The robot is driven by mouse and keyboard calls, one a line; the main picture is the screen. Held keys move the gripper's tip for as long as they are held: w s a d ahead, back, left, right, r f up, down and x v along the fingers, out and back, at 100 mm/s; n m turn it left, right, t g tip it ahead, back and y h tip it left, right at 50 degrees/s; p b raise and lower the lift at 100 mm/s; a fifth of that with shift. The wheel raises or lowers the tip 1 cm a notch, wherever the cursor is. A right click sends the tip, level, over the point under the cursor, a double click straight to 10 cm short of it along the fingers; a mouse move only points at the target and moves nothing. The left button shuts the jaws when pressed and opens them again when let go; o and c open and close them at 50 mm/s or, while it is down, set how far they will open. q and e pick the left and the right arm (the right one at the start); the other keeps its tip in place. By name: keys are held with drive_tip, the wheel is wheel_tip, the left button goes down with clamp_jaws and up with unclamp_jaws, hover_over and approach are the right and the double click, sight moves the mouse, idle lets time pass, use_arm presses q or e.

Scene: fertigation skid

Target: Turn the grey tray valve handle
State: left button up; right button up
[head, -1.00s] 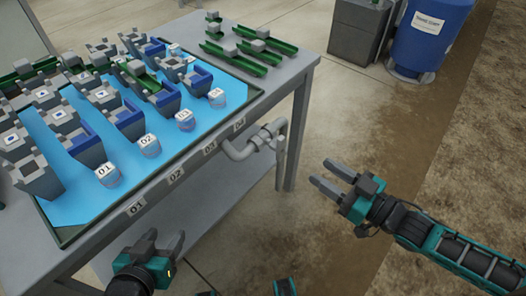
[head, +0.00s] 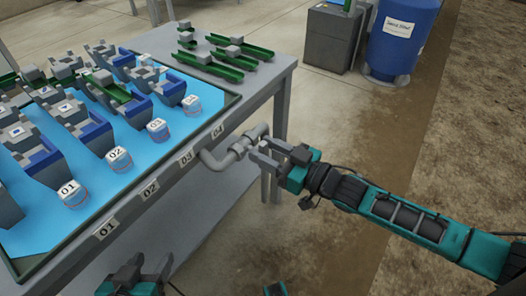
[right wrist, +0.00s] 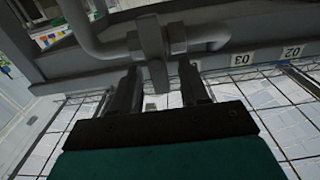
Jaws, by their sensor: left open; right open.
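The grey tray valve sits on a bent grey pipe (head: 225,158) at the tray table's right side. In the right wrist view the valve handle (right wrist: 152,45) is a grey lever pointing down from the pipe, beside a hex fitting. My right gripper (head: 260,150) is at the valve in the head view, partly covering the handle. In the right wrist view its open fingers (right wrist: 160,82) stand on either side of the handle's lower end, with gaps visible. My left gripper (head: 147,268) is open and empty at the bottom of the head view, away from the valve.
A blue barrel (head: 397,40) and grey box (head: 331,40) stand behind.

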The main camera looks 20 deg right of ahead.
drive_tip(key=shift+w+a, duration=0.4)
drive_tip(key=shift+w, duration=0.05)
drive_tip(key=shift+c, duration=0.3)
clamp_jaws()
